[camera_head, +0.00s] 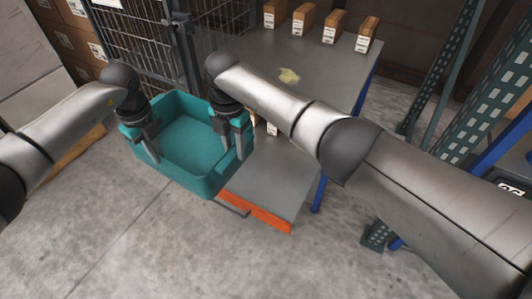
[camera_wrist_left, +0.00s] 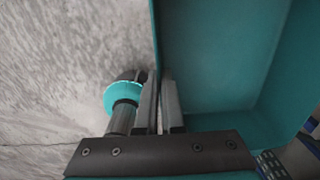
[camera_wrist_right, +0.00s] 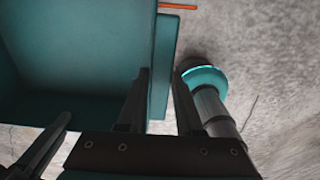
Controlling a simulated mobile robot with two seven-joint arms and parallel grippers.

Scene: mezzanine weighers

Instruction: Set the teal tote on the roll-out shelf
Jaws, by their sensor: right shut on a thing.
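The teal tote (camera_head: 183,176) is open-topped and empty, and looks about level, held between my two arms in the head view. My left gripper (camera_head: 149,146) is shut on its left wall; the left wrist view shows the fingers (camera_wrist_left: 160,105) on either side of the thin wall. My right gripper (camera_head: 232,138) is shut on the right wall, with the rim between its fingers (camera_wrist_right: 160,105) in the right wrist view. The roll-out shelf (camera_head: 272,182) is grey with an orange front edge and sticks out low, right of the tote. The tote hides the shelf's left part.
Above the shelf is a grey table top (camera_head: 318,85) with several small brown boxes at the back and a yellowish scrap (camera_head: 288,76). A wire cage (camera_head: 140,45) stands behind the tote. A blue leg (camera_head: 320,192) rises right of the shelf. The front floor is clear.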

